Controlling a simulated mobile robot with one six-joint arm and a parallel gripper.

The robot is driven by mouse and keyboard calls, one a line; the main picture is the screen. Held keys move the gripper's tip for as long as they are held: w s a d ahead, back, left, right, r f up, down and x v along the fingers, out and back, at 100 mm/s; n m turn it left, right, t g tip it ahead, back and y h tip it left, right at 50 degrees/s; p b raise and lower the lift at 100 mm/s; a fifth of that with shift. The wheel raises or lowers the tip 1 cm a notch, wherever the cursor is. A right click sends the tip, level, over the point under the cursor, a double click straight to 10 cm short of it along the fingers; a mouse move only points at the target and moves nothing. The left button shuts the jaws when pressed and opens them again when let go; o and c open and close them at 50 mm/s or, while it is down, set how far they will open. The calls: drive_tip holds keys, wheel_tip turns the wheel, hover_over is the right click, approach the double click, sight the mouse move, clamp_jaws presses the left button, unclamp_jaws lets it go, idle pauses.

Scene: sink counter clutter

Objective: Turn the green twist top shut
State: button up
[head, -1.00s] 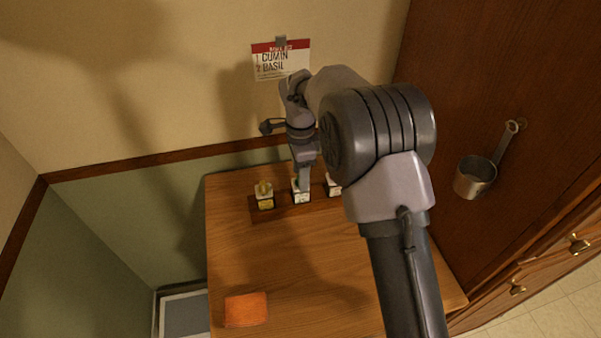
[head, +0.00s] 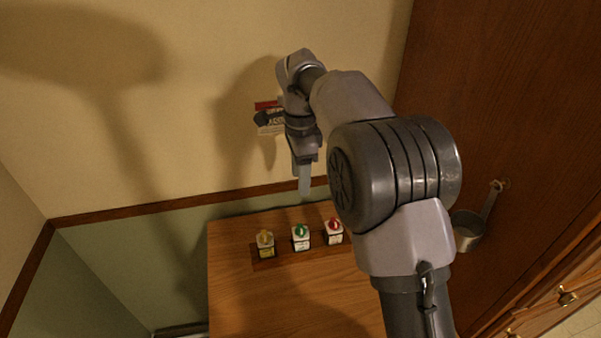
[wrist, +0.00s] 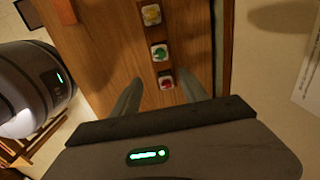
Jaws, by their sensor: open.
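The green twist top (head: 300,230) sits on a small white jar, the middle one of three in a row on a dark wooden rack. It also shows in the wrist view (wrist: 159,52). The exact turn of its handle is too small to tell. My gripper (head: 304,193) is above and behind the row, pointing down, apart from the jars. In the wrist view my gripper (wrist: 160,88) has its two fingers spread, with nothing held between them. The green top lies beyond the fingertips there.
A yellow-topped jar (head: 265,239) stands left of the green one and a red-topped jar (head: 333,227) right of it. The rack (head: 284,257) rests on the wooden counter (head: 235,290). A metal cup (head: 467,231) hangs at the right. An orange cloth (wrist: 65,10) lies on the counter.

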drive_tip(key=c, duration=0.3)
drive_tip(key=n+p, duration=0.1)
drive_tip(key=n, duration=0.2)
drive_tip(key=shift+r, duration=0.2)
drive_tip(key=shift+c, duration=0.4)
drive_tip(key=n, duration=1.5)
approach(300, 227)
wheel_tip(300, 227, down, 8)
drive_tip(key=shift+f, duration=0.1)
clamp_jaws()
